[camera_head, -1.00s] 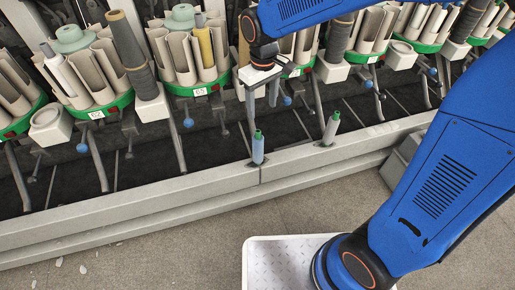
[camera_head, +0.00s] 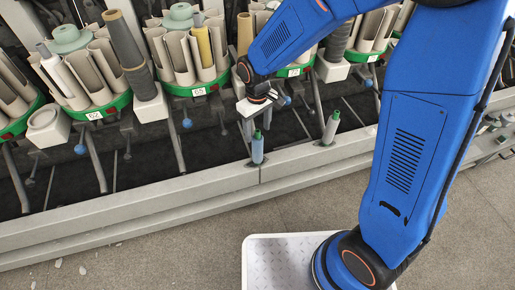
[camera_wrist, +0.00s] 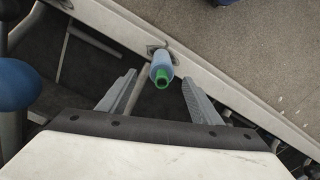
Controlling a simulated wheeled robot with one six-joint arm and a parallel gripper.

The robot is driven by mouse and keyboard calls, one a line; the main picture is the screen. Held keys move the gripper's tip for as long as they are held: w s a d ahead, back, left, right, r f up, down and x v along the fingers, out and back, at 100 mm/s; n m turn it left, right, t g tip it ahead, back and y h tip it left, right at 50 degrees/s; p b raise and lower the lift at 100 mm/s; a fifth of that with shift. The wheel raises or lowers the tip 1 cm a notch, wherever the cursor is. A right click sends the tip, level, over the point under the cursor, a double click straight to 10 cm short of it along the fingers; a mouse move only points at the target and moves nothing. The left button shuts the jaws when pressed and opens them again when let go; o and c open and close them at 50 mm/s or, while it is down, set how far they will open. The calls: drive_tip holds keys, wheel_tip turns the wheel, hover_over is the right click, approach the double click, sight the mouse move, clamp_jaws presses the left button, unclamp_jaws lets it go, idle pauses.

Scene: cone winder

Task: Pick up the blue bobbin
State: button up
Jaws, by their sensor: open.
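The blue bobbin (camera_head: 257,148) is light blue with a green top and stands upright at the grey rail of the machine. In the wrist view the blue bobbin (camera_wrist: 161,69) shows from above, a little beyond and between my fingertips. My gripper (camera_head: 256,122) is just above the bobbin in the head view, and its fingers point down. In the wrist view my gripper (camera_wrist: 158,84) is open, with one ribbed finger on each side and nothing held. A gap shows between each finger and the bobbin.
A grey bobbin (camera_head: 331,128) stands on the same rail (camera_head: 200,207) to the right. Green-based carousels (camera_head: 190,88) with upright tubes line the back. Blue ball-ended levers (camera_head: 187,123) stick out nearby. The floor (camera_head: 150,265) in front is mostly clear.

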sight(257, 139)
drive_tip(key=shift+s+f, duration=0.1)
drive_tip(key=shift+f, duration=2.65)
drive_tip(key=c, duration=1)
